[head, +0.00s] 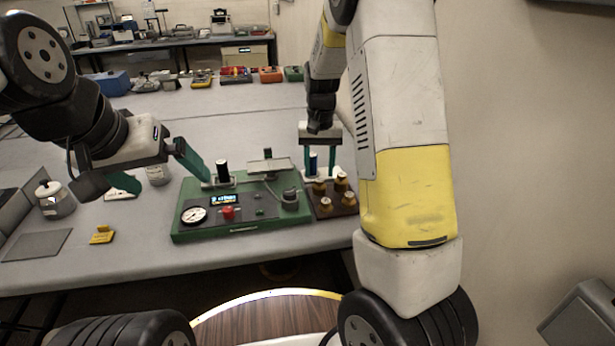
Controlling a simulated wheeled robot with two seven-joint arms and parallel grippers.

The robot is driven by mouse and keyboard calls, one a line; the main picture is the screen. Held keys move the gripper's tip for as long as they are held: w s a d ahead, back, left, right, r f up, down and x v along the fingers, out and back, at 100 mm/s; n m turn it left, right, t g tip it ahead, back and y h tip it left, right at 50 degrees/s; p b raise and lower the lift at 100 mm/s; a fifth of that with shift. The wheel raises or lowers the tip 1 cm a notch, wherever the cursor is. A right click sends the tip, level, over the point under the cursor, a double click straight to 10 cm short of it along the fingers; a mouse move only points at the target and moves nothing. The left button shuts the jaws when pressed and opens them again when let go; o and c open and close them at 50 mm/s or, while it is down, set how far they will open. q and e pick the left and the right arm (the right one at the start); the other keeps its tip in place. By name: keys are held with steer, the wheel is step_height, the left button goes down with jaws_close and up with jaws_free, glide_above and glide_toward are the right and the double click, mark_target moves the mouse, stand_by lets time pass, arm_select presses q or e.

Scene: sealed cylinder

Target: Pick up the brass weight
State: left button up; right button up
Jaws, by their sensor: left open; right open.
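Several small brass weights with knobs stand on a dark brown block at the right end of the green apparatus; one brass weight (342,181) is at the back right and another brass weight (326,203) is at the front left. My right gripper (320,172) points down with its green fingers apart, just above and behind the block. My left gripper (168,184) is open and empty, left of the apparatus.
The green apparatus (240,228) carries a gauge, a display, a red button and a black cylinder (222,172). At left are a metal pot (54,199), a yellow holder (102,235) and a grey mat (37,245). The table behind is mostly clear.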

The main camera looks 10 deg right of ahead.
mark_target(320, 179)
steer(key=f, duration=0.5)
steer(key=shift+s, duration=0.2)
jaws_close()
